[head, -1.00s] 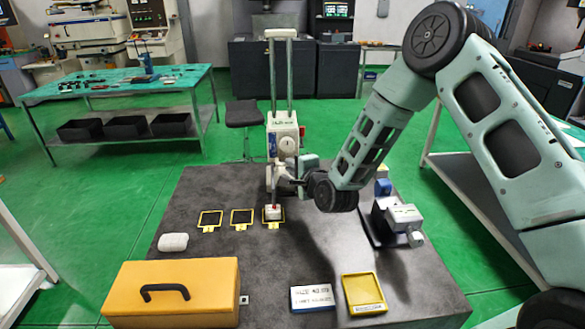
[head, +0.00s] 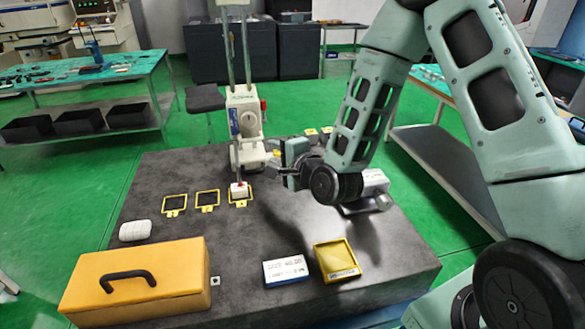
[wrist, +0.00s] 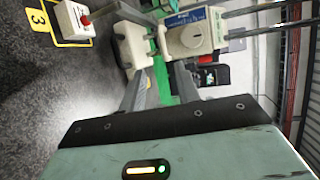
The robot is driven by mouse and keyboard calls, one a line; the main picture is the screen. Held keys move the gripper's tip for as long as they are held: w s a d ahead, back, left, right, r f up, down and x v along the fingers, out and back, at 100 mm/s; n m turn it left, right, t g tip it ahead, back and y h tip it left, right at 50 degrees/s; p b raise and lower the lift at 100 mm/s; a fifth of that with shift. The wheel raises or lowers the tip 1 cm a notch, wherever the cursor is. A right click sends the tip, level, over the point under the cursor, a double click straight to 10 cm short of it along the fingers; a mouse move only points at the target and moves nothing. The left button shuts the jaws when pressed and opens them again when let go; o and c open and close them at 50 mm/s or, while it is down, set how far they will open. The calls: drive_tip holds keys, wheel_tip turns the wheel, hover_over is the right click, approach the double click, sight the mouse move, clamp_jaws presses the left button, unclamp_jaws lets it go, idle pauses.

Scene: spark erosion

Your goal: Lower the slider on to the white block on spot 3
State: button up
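The white block (head: 239,191) sits on spot 3, the yellow-framed spot nearest the height gauge. It also shows in the wrist view (wrist: 72,24), beside the number 3. A red tip shows at its top; I cannot tell whether the gauge's thin probe touches it. The slider (head: 243,112) is a white box with a round dial on two upright columns. It is large in the wrist view (wrist: 190,36). My gripper (head: 274,155) is right of the gauge. In the wrist view its two fingers (wrist: 155,80) stand apart with nothing clearly between them.
Two empty yellow-framed spots (head: 207,199) lie left of spot 3. A white rounded object (head: 135,231), an orange case (head: 135,280), a white labelled box (head: 285,271) and a yellow tray (head: 335,272) are nearer. The dark tabletop (head: 240,235) between them is clear.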

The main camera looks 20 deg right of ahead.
drive_tip(key=p+v, duration=0.7)
drive_tip(key=p, duration=0.4)
drive_tip(key=shift+p, duration=0.3)
drive_tip(key=s+a+n+g+y+b, duration=0.2)
drive_tip(key=s+a+n+g+b, duration=0.4)
drive_tip(key=a+n+g, duration=0.6)
drive_tip(key=s+d+r+n+g+h+b, duration=0.1)
drive_tip(key=s+r+n+h, duration=0.1)
drive_tip(key=s+n, duration=0.4)
drive_tip(key=s+d+r+n+g+h+b, duration=0.1)
drive_tip(key=s+r+n, duration=0.3)
drive_tip(key=s, duration=1.1)
drive_tip(key=shift+d+r+n+g+h+b, duration=0.2)
drive_tip(key=shift+d+n+g+h+b, duration=0.2)
drive_tip(key=shift+n+g+h, duration=0.55)
